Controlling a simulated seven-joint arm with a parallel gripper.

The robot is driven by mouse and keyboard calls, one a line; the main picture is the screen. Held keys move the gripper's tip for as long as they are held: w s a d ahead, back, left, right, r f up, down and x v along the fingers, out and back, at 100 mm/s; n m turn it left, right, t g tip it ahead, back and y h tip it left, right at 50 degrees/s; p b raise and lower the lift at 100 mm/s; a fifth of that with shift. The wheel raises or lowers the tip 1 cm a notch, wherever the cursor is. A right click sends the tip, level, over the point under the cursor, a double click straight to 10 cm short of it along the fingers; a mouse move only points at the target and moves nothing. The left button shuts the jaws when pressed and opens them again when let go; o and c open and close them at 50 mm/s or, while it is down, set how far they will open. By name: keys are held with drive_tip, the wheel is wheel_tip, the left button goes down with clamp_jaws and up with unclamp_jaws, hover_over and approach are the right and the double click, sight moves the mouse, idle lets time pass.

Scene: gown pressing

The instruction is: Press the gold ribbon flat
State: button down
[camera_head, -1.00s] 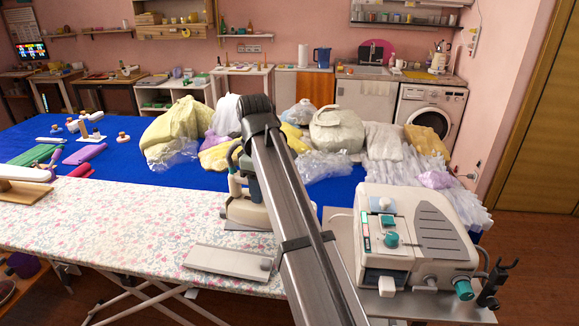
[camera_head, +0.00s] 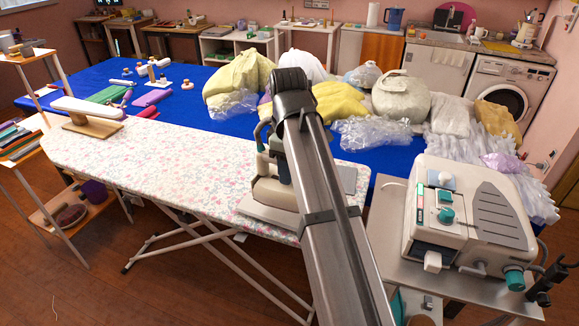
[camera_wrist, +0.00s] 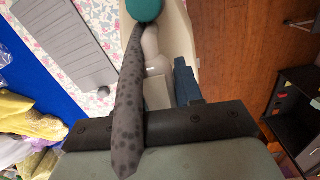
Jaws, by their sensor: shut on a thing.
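A cream iron (camera_head: 268,190) with a teal part is at the right end of the floral ironing board (camera_head: 170,160). It is partly hidden behind my arm in the head view. In the wrist view the cream body of the iron (camera_wrist: 177,35) lies just ahead of my gripper, with a teal knob (camera_wrist: 145,8) and a spotted grey sleeve (camera_wrist: 128,110) along it. My gripper is shut on the iron; its fingertips are mostly hidden in both views. A grey metal plate (camera_wrist: 62,40) lies on the board beside the iron. I see no gold ribbon.
A sleeve board (camera_head: 90,115) stands on the board's left end. A steam station (camera_head: 465,215) stands on a grey shelf to the right. Bagged clothes (camera_head: 237,78) lie on the blue table (camera_head: 200,125) behind. The board's middle is clear.

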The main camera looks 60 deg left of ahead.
sight(273, 176)
wheel_tip(273, 176, down, 5)
drive_tip(key=shift+f, duration=0.1)
drive_tip(key=shift+s+a+f, duration=0.1)
drive_tip(key=shift+s+a, duration=0.1)
drive_tip(key=shift+s, duration=0.05)
drive_tip(key=s+a, duration=0.6)
drive_tip(key=a, duration=0.1)
drive_tip(key=shift+s+a, duration=0.2)
idle(0.3)
drive_tip(key=shift+d+f, duration=0.1)
drive_tip(key=shift+f, duration=0.55)
idle(0.6)
drive_tip(key=shift+g+y, duration=0.4)
drive_tip(key=shift+w+d+r, duration=0.1)
drive_tip(key=shift+w+d, duration=1.75)
drive_tip(key=shift+d, duration=0.2)
drive_tip(key=shift+w, duration=0.1)
drive_tip(key=shift+w+d+f, duration=0.2)
drive_tip(key=shift+w+d, duration=1.3)
drive_tip(key=shift+d, duration=0.25)
